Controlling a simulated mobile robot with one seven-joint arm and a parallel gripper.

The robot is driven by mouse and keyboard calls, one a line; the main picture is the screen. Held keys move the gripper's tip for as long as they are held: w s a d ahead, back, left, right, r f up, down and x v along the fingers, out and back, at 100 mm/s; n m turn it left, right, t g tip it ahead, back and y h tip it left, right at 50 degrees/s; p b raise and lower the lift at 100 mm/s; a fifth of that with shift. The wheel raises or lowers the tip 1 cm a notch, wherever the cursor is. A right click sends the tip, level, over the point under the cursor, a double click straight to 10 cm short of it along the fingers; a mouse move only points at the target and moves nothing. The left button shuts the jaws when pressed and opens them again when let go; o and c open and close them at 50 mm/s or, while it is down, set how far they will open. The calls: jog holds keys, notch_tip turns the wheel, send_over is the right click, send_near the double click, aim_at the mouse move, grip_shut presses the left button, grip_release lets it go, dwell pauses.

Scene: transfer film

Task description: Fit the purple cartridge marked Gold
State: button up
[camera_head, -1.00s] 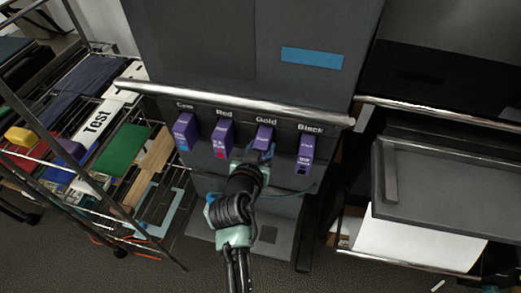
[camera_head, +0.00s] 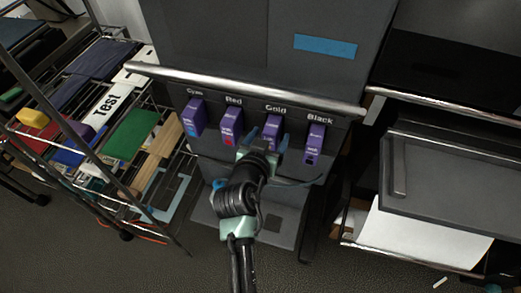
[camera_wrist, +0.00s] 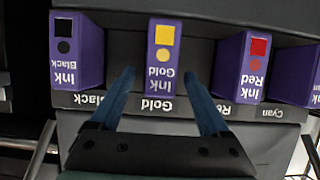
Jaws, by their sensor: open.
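The purple cartridge marked Gold (camera_head: 273,124) sits in the slot under the Gold label on the front of the grey machine (camera_head: 210,160). It also shows upside down in the wrist view, with its yellow mark and lettering (camera_wrist: 162,55). My gripper (camera_wrist: 160,76) is open, with a blue finger to either side of the line of this cartridge. The fingertips end short of its marked end face, and nothing is between them. In the head view my gripper (camera_head: 264,141) is just below the cartridge and partly hides its lower end.
Purple Cyan (camera_head: 193,116), Red (camera_head: 230,127) and Black (camera_head: 314,146) cartridges sit in the neighbouring slots. A metal bar (camera_head: 250,91) runs above the labels. A loaded wire rack (camera_head: 60,183) stands left, and a grey unit with white paper (camera_head: 420,238) stands right.

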jog(key=v, duration=1.1)
jog(key=shift+r, duration=0.15)
